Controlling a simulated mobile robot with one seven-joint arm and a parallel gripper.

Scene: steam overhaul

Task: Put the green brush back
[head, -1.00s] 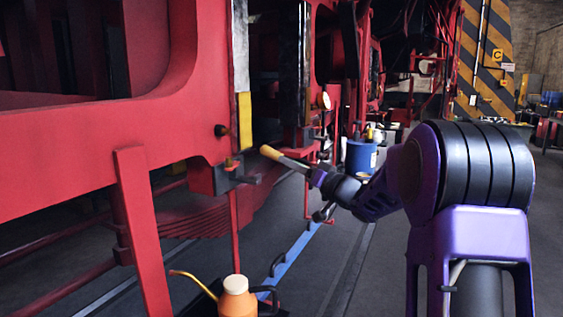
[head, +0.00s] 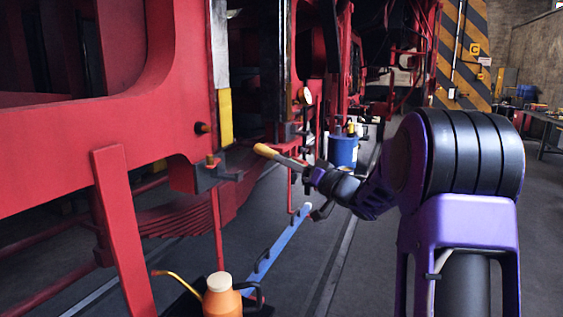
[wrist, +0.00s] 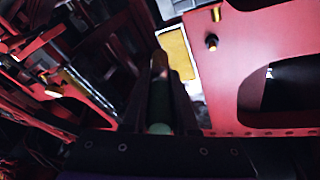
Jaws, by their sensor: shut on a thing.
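My gripper (head: 310,173) is shut on a slim tool and holds it in the air, pointing left towards the red frame. In the head view the tool, which I take to be the green brush (head: 266,151), shows a tan tip and a grey shaft. In the wrist view my gripper (wrist: 160,88) has dark fingers on both sides of a dark green handle with a pale green end (wrist: 159,128). Much of the handle is hidden by the fingers. No place that clearly belongs to the brush can be made out.
The red locomotive frame (head: 110,125) fills the left, with a yellow plate (head: 225,117) and a projecting bracket (head: 207,177). An orange oil can (head: 222,300) stands low in front. A blue rail with several pegs (head: 281,243) lies behind it. A blue drum (head: 343,152) stands farther back.

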